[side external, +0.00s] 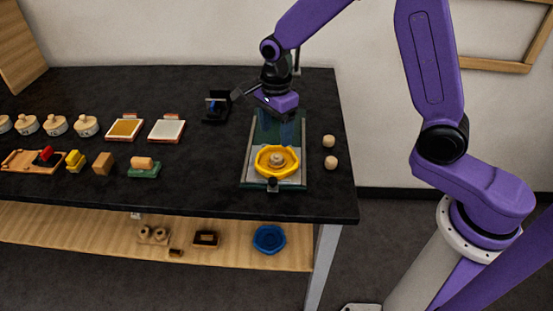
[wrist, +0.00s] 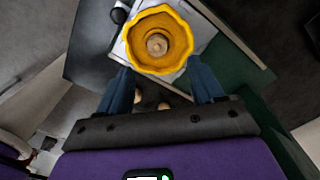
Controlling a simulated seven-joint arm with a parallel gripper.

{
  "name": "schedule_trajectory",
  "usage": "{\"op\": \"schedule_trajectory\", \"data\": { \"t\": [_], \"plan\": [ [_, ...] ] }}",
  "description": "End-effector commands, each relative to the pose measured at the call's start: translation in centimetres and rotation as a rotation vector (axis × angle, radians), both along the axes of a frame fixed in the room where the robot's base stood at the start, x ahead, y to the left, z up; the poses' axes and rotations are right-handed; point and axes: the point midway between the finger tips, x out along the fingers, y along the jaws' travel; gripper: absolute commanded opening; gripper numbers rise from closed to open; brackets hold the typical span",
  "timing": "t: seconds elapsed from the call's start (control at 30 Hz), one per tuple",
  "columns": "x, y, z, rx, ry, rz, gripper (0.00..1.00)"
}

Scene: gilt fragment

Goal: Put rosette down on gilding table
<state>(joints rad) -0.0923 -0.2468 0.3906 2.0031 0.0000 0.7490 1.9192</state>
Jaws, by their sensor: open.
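The rosette (wrist: 159,39) looks like a yellow scalloped dish with a pale round knob in its centre. It also shows in the side external view (side external: 262,160). It rests on the light sheet of a green board (side external: 293,184), which seems to be the gilding table, near its front end. My gripper (wrist: 160,84) is open, with its two blue fingers spread apart and nothing between them. In the side external view my gripper (side external: 279,132) hangs above the green board, behind the rosette. In the wrist view the rosette lies beyond the fingertips, apart from them.
Two small pale round pieces (side external: 329,152) lie right of the green board. Two framed pads (side external: 166,130), a green-based block (side external: 144,167) and several lidded pots (side external: 85,125) stand to the left. A black stand (side external: 216,107) is behind left. A blue dish (side external: 269,239) is on the lower shelf.

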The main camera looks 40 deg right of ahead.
Motion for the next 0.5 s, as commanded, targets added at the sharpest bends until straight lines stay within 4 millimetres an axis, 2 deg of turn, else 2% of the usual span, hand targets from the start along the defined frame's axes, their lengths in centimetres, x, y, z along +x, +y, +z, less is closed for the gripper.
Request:
{"op": "schedule_trajectory", "data": {
  "t": [0.1,0.33,0.5],
  "plan": [
    [0.0,0.0,-1.5,-0.001,0.002,0.0,0.67],
    [-0.1,0.0,-2.8,0.0,0.001,0.002,0.67],
    [-0.5,0.1,-5.2,-0.001,0.003,0.002,0.67]
  ]
}}
